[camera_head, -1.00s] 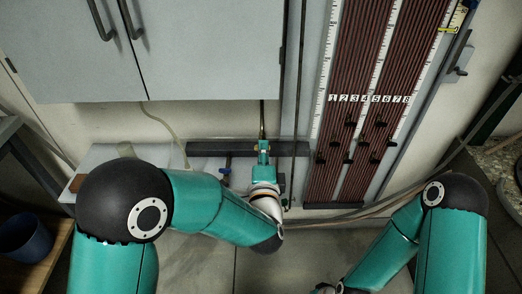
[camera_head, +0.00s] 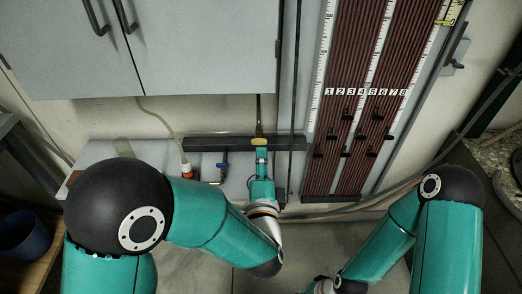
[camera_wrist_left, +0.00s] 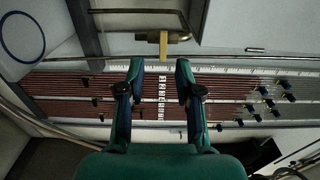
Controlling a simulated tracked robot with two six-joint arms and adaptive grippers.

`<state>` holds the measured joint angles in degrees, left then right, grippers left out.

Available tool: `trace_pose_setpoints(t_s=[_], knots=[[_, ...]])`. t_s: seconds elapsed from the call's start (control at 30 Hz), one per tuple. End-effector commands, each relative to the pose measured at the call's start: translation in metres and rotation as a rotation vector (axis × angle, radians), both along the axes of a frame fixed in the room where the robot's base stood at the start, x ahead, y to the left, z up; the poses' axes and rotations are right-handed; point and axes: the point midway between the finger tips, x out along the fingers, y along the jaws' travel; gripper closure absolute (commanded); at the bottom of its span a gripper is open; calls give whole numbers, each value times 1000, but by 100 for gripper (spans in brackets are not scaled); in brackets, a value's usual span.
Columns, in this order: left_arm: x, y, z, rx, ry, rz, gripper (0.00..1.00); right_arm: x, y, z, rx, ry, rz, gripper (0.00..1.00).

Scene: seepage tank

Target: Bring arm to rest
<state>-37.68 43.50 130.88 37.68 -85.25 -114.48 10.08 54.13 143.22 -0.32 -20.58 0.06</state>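My left gripper (camera_head: 261,158) is in front of the pipe below the grey cabinet, just short of a yellow valve handle (camera_head: 259,142). In the left wrist view, the two fingers of my left gripper (camera_wrist_left: 160,66) are apart with nothing between them. The yellow handle (camera_wrist_left: 163,45) lies beyond the fingertips, clear of them. My right arm (camera_head: 385,240) reaches down to the bottom edge of the head view. Its wrist is cut off there and its fingers do not show.
A panel of numbered tubes (camera_head: 367,92) stands right of my left gripper. A dark bar (camera_head: 210,144) runs behind. A blue bucket (camera_head: 24,236) stands at far left.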

Motion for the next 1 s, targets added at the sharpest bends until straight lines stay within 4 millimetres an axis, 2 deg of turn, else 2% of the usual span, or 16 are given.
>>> trace_pose_setpoints(t_s=[0.1,0.23,0.77,0.87,0.97,1.0], knots=[[-15,-1,0,2,1,-2,66,0,0,0,0,0,0,60],[-21,-1,0,0,1,-3,66,0,0,0,0,0,0,60],[-20,3,0,0,4,7,66,0,0,1,0,0,0,60],[-12,21,0,2,20,46,66,0,0,9,0,0,0,60],[0,59,-7,11,62,125,66,0,0,23,0,0,0,60],[5,78,-12,17,87,165,66,0,0,30,0,0,0,60]])
